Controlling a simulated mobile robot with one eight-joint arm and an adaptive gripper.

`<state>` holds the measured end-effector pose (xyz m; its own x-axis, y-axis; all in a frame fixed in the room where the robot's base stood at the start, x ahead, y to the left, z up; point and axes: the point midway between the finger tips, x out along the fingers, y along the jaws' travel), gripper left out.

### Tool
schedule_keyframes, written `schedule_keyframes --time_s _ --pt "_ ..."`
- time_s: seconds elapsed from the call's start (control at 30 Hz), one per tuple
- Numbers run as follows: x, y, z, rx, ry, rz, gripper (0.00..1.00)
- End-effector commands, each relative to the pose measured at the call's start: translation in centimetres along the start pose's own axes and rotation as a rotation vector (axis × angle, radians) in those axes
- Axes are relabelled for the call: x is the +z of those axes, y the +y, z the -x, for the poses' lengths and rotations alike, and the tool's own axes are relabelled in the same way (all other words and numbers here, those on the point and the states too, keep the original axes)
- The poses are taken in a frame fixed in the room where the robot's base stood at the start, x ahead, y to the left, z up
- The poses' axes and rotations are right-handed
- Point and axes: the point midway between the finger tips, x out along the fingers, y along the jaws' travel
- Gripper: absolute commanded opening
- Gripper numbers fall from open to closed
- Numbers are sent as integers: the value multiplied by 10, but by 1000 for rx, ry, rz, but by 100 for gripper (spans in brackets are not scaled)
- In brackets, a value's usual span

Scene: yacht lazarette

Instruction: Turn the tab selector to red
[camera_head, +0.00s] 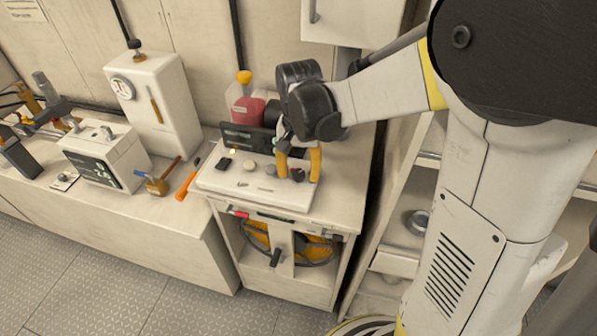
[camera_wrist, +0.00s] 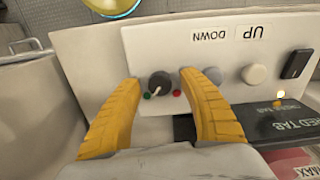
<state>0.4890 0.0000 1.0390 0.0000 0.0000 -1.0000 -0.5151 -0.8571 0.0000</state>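The tab selector is a dark round knob (camera_wrist: 159,82) on a white panel (camera_wrist: 150,45). In the wrist view a green dot (camera_wrist: 147,96) sits at its lower left and a red dot (camera_wrist: 177,93) at its lower right. A pale pointer mark on the knob points down-left, toward the green dot. My gripper (camera_wrist: 159,80) is open, its yellow fingers on either side of the knob with gaps. In the head view my gripper (camera_head: 299,179) reaches down over the right end of the panel; the knob is partly hidden there.
A dark sign (camera_wrist: 287,122) reading "RED TAB" upside down stands along the panel, with a lit yellow lamp (camera_wrist: 278,103). Round buttons (camera_wrist: 254,74) and a black rocker switch (camera_wrist: 297,64) share the panel. A red container (camera_head: 247,110) stands behind. An orange-handled tool (camera_head: 188,180) lies left.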

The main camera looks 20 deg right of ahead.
Motion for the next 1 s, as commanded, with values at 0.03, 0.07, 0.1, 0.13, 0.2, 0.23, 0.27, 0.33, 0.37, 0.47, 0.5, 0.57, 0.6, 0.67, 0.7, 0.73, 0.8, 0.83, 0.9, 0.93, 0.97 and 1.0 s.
schedule_keyframes --time_s 0.03,0.07,0.1,0.13,0.2,0.23,0.27,0.33,0.37,0.47,0.5,0.57,0.6,0.67,0.7,0.73,0.8,0.83,0.9,0.93,0.97,1.0 --pt "0 0 0 0 0 0 33" --pt "0 0 0 0 0 0 24" --pt "0 0 0 0 0 0 12" --pt "0 0 0 0 0 0 3" --pt "0 0 0 0 0 0 0" --pt "0 0 0 0 0 0 0" --pt "0 0 0 0 0 0 0" --pt "0 0 0 0 0 3 0" --pt "0 0 0 0 0 5 0" --pt "0 0 0 0 0 22 0" --pt "0 0 0 0 0 32 0" --pt "0 0 0 0 0 54 0" --pt "0 0 0 0 0 72 0" --pt "0 0 0 0 0 105 0" --pt "0 0 0 0 0 131 0" --pt "0 0 0 0 0 153 0" --pt "0 0 0 0 0 208 0" --pt "0 0 0 0 0 233 0" --pt "0 0 0 0 0 296 0" --pt "0 0 0 0 0 325 0" --pt "0 0 0 0 0 354 0" --pt "0 0 0 0 0 392 0"
